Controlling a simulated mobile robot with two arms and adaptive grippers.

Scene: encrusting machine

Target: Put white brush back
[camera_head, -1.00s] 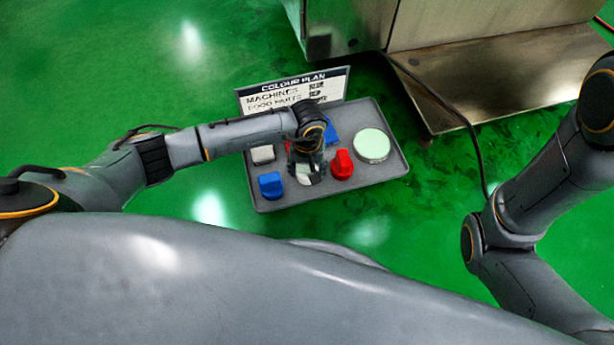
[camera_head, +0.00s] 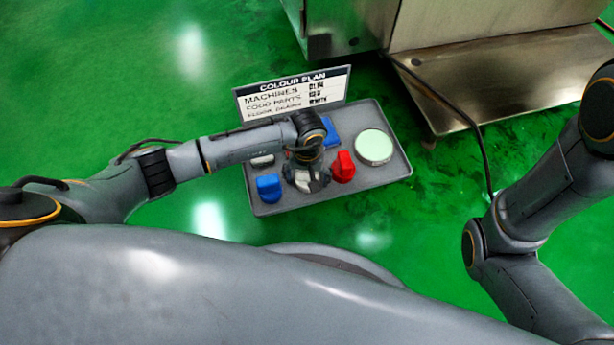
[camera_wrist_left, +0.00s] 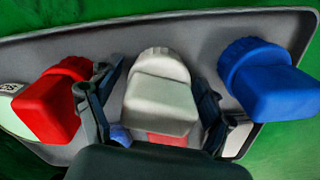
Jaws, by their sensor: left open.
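The white brush (camera_wrist_left: 158,95) lies on the grey tray (camera_wrist_left: 100,42), between a red brush (camera_wrist_left: 48,100) and a blue brush (camera_wrist_left: 270,80) in the left wrist view. My left gripper (camera_wrist_left: 156,88) is open, with one finger on each side of the white brush; whether they touch it I cannot tell. In the head view the left gripper (camera_head: 308,180) is over the tray's front middle and partly hides the white brush. The red brush (camera_head: 343,167) is just right of it, the blue brush (camera_head: 269,187) to its left. My right gripper is out of view.
A colour plan sign (camera_head: 292,93) stands at the tray's back edge. A round pale green item (camera_head: 374,147) lies at the tray's right, and another blue item (camera_head: 331,132) behind the gripper. A steel machine (camera_head: 480,70) with a dark cable stands behind right.

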